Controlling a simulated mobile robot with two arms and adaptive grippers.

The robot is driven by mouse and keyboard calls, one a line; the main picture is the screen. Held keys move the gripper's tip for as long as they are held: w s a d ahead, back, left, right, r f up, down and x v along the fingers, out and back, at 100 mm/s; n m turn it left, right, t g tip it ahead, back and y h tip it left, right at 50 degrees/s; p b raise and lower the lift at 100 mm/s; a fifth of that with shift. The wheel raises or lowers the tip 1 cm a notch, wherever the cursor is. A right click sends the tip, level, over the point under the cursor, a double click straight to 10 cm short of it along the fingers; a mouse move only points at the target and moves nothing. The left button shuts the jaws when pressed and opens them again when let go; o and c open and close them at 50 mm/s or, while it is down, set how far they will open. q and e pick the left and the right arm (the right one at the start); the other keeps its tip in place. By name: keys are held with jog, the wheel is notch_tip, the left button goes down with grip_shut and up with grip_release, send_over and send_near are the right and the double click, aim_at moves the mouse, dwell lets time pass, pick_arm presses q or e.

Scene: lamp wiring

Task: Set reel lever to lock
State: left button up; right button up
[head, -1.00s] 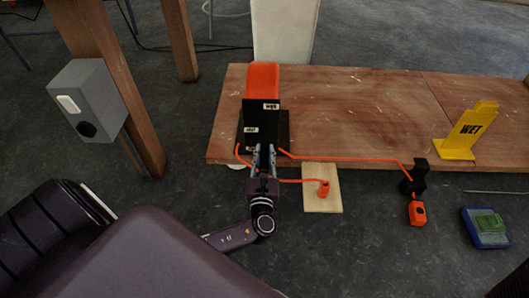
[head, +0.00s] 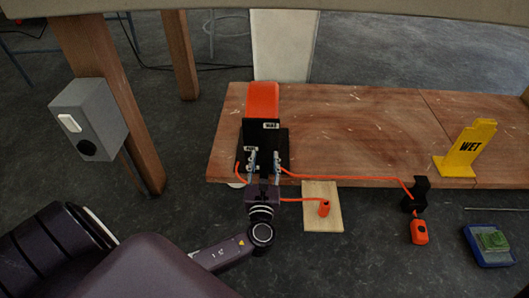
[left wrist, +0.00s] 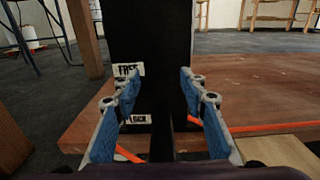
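The reel has an orange top (head: 262,97) and a black upright plate (head: 262,134) with small white labels, on a black base at the plank's left end. In the left wrist view, a "FREE" label (left wrist: 128,69) sits above a lower label (left wrist: 139,119) that seems to read "LOCK". A dark upright bar (left wrist: 161,132), perhaps the lever, stands between my fingers; which label it is set to is unclear. My left gripper (head: 264,159) is open, its fingers on either side of this bar with gaps visible. My right gripper is out of view.
An orange cable (head: 345,178) runs right from the reel to a black clip (head: 414,190). A yellow WET sign (head: 468,148) stands on the wooden plank (head: 350,115). A grey switch box (head: 92,118) hangs on a wooden post at left. A blue case (head: 488,246) lies at right.

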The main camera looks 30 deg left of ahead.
aim_at(265, 142)
pick_arm(q)
jog(key=shift+r, duration=2)
